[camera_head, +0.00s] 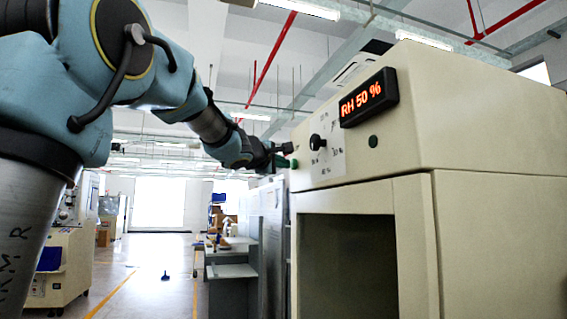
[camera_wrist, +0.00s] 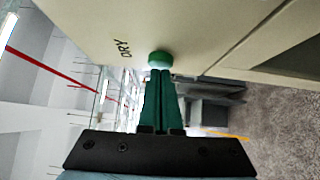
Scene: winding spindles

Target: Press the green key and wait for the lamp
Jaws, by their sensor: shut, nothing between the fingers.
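The green key (camera_wrist: 160,58) is a round button on the cream machine face, beside the letters DRY in the wrist view. In the head view it shows as a small green spot (camera_head: 294,164) at the panel's left edge. My gripper (camera_wrist: 160,73) has its green fingers shut together, with the tips right at the key. I cannot tell whether they touch or press it. In the head view my gripper (camera_head: 285,162) reaches the panel's left edge. A dark round spot (camera_head: 373,141) below the display may be the lamp; it looks unlit.
The cream machine (camera_head: 480,120) fills the right side, with an open dark compartment below. Its display (camera_head: 368,97) reads RH 50 %. A black knob (camera_head: 317,142) sits on a white dial plate to the right of the key. Open floor (camera_head: 165,270) lies left of the machine.

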